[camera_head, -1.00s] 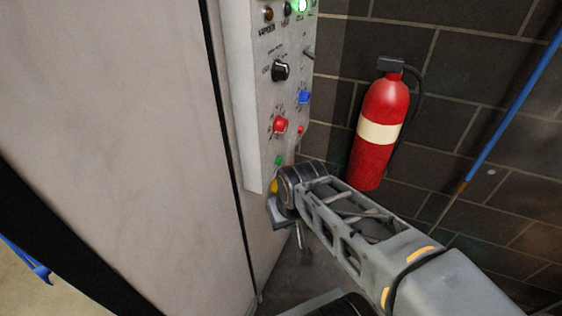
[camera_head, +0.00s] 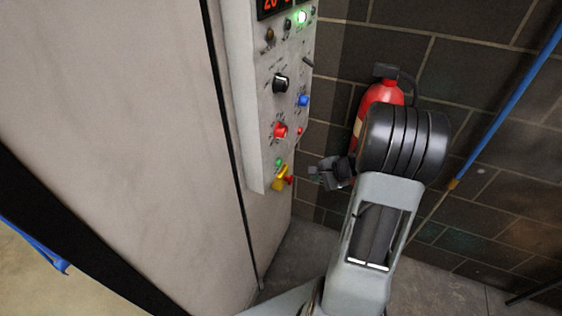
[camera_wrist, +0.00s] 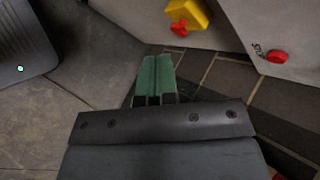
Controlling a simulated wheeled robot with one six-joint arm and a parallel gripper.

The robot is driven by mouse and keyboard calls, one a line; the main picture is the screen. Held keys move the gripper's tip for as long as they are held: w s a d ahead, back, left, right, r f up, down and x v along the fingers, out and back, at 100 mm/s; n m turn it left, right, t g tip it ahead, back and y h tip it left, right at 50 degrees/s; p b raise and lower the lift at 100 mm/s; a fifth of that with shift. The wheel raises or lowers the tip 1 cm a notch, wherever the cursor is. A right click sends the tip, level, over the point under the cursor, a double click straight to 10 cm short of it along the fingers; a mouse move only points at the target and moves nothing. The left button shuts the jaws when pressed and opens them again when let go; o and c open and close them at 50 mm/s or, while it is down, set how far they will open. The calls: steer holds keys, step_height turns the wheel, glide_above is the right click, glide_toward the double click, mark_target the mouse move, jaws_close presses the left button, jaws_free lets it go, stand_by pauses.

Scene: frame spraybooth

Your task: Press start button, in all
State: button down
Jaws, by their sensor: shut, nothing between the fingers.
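The control panel (camera_head: 246,110) stands on the side of the large pale cabinet in the head view. A small green button (camera_head: 279,162) sits low on it, above a yellow box with a red knob (camera_head: 281,178). I cannot read which button is labelled start. My gripper (camera_head: 318,175) is shut and empty, just right of the panel's lower end and apart from it. In the wrist view its green fingers (camera_wrist: 156,76) are together, pointing below the yellow box (camera_wrist: 187,13). The green button cannot be made out there.
Higher on the panel are a red button (camera_head: 280,130), a blue button (camera_head: 303,101), a black knob (camera_head: 281,84) and a lit green lamp (camera_head: 301,17). A red fire extinguisher (camera_head: 384,94) hangs on the dark block wall behind my arm, partly hidden. A blue pole leans at right.

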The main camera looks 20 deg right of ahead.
mark_target(279, 163)
steer(key=shift+w+d+r+m+t, duration=0.3)
steer(key=shift+w+r+t, duration=0.15)
steer(key=shift+w, duration=0.2)
steer(key=shift+w+a, duration=0.1)
steer(key=w+a, duration=0.5)
steer(key=w, duration=0.1)
steer(key=shift+w+a, duration=0.15)
steer(key=shift+a, duration=0.25)
steer(key=shift+w+a+b, duration=0.35)
steer(key=shift+w+a, duration=0.25)
steer(key=shift+w, duration=0.05)
stand_by(2.9)
stand_by(0.5)
steer(key=shift+s+d, duration=0.6)
steer(key=shift+s, duration=0.05)
steer(key=shift+s+b, duration=0.1)
steer(key=shift+b, duration=0.2)
